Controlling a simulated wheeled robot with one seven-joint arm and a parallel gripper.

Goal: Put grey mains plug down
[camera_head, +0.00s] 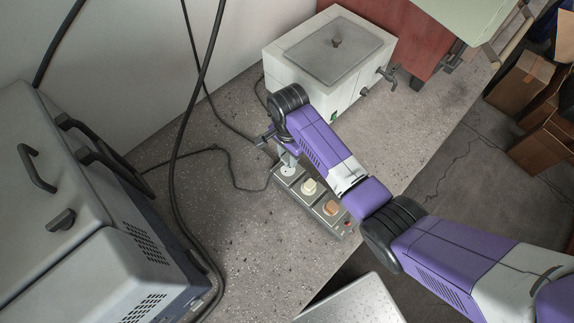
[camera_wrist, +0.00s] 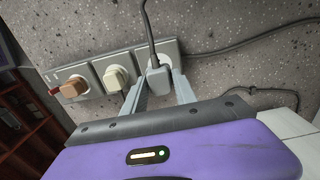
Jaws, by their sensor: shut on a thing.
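The grey mains plug (camera_wrist: 157,80) is between the two fingers of my gripper (camera_wrist: 159,72) in the wrist view. Its dark cord runs up from it. My gripper is shut on it, over the end socket of the grey power strip (camera_wrist: 90,67). In the head view my gripper (camera_head: 286,157) is at the far left end of the strip (camera_head: 340,228), beside a round white socket face (camera_head: 287,170). The plug is mostly hidden there, and I cannot tell whether it touches the socket. A cream plug (camera_wrist: 116,77) and a brown plug (camera_wrist: 73,87) sit in the other sockets.
A white lidded bath with a tap (camera_head: 325,58) stands behind my gripper. A large grey machine (camera_head: 80,215) fills the left. Dark cables cross the speckled bench (camera_head: 235,235), which has bare room left of the strip. Cardboard boxes (camera_head: 525,85) are at the right.

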